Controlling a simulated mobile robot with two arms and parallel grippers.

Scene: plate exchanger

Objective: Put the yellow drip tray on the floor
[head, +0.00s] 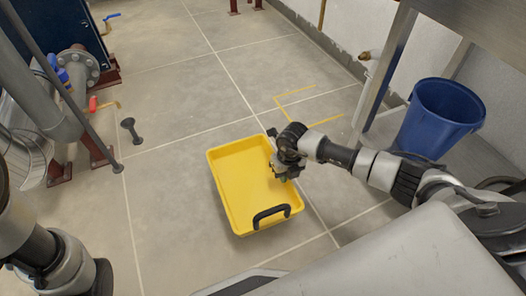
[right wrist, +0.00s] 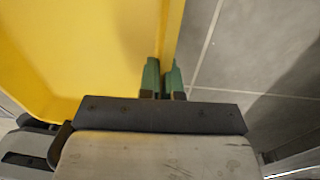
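The yellow drip tray (head: 243,180) is a shallow rectangular tray with a black handle (head: 271,214) on its near side. It looks roughly level over the grey tiled floor; I cannot tell whether it touches the floor. My right gripper (head: 284,170) is at the tray's right long wall. In the right wrist view, its green fingers (right wrist: 162,80) stand on both sides of the yellow rim (right wrist: 171,30), closed on it. My left arm shows at the lower left of the head view, but its gripper is not visible.
Yellow corner lines (head: 297,94) mark the floor beyond the tray. A blue bin (head: 438,118) stands at right by a metal frame. Pipes with a flange (head: 80,68) and a small black stand (head: 131,131) are at left. Floor around the tray is clear.

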